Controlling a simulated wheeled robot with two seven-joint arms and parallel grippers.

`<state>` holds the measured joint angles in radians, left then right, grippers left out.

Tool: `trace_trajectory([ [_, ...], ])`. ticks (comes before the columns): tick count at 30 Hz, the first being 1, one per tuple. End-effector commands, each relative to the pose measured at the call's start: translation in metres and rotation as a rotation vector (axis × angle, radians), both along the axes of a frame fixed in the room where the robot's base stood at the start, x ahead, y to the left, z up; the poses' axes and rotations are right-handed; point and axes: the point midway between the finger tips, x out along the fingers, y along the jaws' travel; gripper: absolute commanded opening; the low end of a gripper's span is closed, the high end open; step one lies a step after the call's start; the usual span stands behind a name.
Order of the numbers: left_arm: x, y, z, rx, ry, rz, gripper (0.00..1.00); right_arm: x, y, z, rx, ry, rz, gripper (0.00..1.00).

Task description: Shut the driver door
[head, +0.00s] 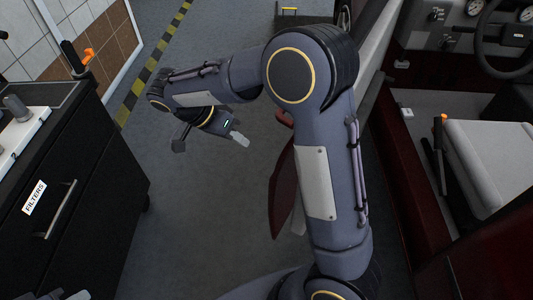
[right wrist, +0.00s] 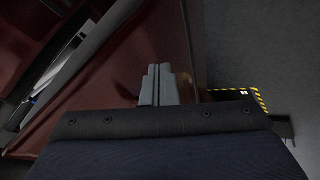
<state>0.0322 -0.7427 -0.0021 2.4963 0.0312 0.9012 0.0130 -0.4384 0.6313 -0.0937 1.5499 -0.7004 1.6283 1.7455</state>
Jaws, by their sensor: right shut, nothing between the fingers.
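The driver door (head: 283,190) is a dark red panel standing open from the red vehicle, largely hidden behind my right arm in the head view. In the right wrist view the red door panel (right wrist: 125,65) fills the area left of the fingers. My right gripper (head: 241,140) is shut and empty, left of the door in the head view. Its closed fingers show in the right wrist view (right wrist: 159,83), close to the red panel; I cannot tell whether they touch. Only a bit of my left gripper (head: 77,295) shows at the bottom-left edge.
The vehicle's cab with a steering wheel (head: 508,38) and grey seat (head: 495,160) is at right. A dark cabinet (head: 95,190) labelled FILTERS stands at left. Grey floor (head: 205,210) lies clear between. A yellow-edged item (head: 303,13) is at the back.

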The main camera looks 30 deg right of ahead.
Motion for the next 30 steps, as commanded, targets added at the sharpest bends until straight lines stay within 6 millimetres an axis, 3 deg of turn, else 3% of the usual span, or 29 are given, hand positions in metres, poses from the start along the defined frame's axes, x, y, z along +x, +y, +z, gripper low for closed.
trace_trajectory([
  [3, 0.000, 0.000, -0.007, 0.000, 0.000, 0.000, 0.00, -0.007, -0.016, -0.024, -0.001, 0.003, -0.003, 0.00],
  [7, 0.000, 0.000, -0.011, 0.000, 0.000, 0.000, 0.00, -0.013, -0.030, -0.042, 0.001, 0.002, -0.003, 0.00],
  [15, 0.000, 0.000, -0.012, 0.000, 0.000, 0.000, 0.00, -0.041, -0.045, -0.038, 0.001, -0.001, -0.001, 0.00],
  [30, 0.000, 0.000, -0.013, 0.000, 0.000, 0.000, 0.00, -0.044, -0.047, -0.038, 0.000, 0.000, 0.000, 0.00],
])
